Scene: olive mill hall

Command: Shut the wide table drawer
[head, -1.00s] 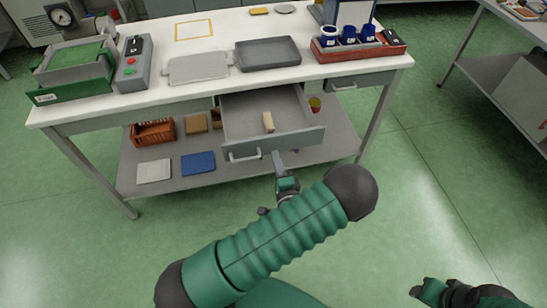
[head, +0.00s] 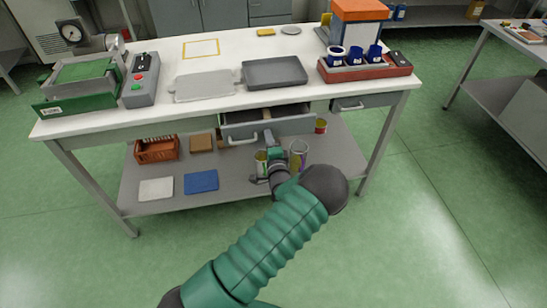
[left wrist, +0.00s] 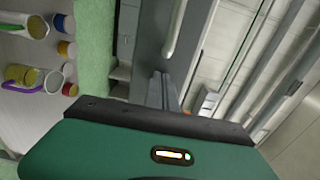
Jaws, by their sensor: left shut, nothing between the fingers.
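The wide table drawer (head: 297,126) hangs under the white-topped table (head: 215,104). It stands a little way out, with a narrow strip of its inside showing above the grey front. Its pale bar handle (head: 243,140) is on the left part of the front. My left gripper (head: 268,137) is shut and empty, its tips at the drawer front just right of the handle. In the left wrist view the shut fingers (left wrist: 161,90) point at the grey front, beside the handle (left wrist: 173,28). Exact contact is hard to tell. My right gripper is out of view.
A second, narrower drawer (head: 362,103) at the right looks shut. The lower shelf (head: 232,188) holds a brown crate (head: 157,149), mats and cans. The floor in front is clear.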

